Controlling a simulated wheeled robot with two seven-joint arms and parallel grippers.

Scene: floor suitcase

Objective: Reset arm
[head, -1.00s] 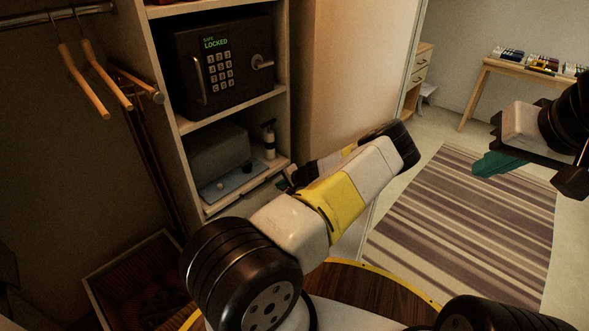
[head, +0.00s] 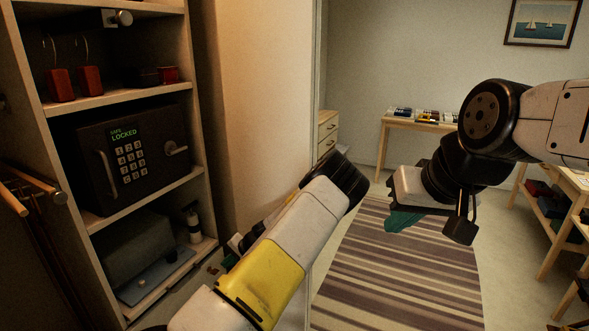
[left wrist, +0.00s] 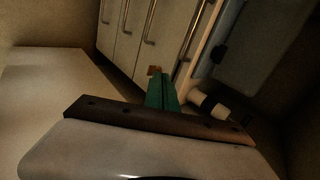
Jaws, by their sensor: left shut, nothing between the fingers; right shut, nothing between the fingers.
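My left arm, white and yellow, rises from the bottom middle of the head view. Its forearm and black wrist hide most of my left gripper (head: 231,260), which shows beside the shelf unit. In the left wrist view the green fingers of this gripper (left wrist: 161,92) are together, with nothing between them. My right gripper (head: 404,221) hangs over the striped rug at the right of the head view. Its green fingers are shut and empty.
A shelf unit (head: 205,185) at the left holds a locked black safe (head: 150,152), a grey box (head: 130,255) and a pump bottle (head: 193,224). The striped rug (head: 400,285) is clear. A low table (head: 432,125) stands behind.

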